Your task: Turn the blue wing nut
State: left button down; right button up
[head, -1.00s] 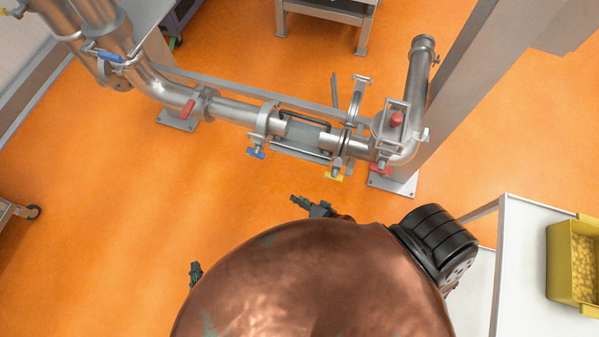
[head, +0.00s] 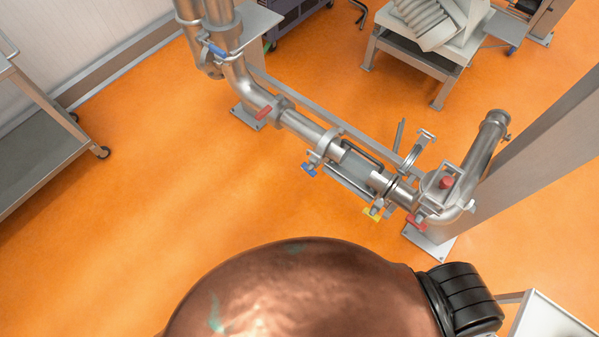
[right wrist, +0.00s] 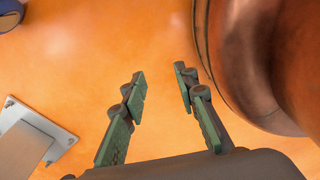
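The blue wing nut (head: 309,169) hangs below a clamp on the steel pipe (head: 300,124) in the head view, left of the pipe's middle section. A yellow wing nut (head: 372,214) is on the clamp further right. My right gripper (right wrist: 159,78) shows in the right wrist view with its two green-padded fingers apart and nothing between them. Orange floor is seen behind the fingers. The gripper is away from the blue wing nut, which is not recognisable in that view. My left gripper is not in any current frame.
Red handles (head: 263,112) and a blue handle (head: 217,51) sit on the pipework. A grey post (head: 540,150) rises at the right. A metal cart (head: 40,150) stands at the left. Orange floor (head: 180,190) in front of the pipe is clear.

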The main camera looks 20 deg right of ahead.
aim_at(309, 168)
jog(key=u, duration=1.4)
jog(key=i, duration=2.65)
jog(key=z, duration=3.9)
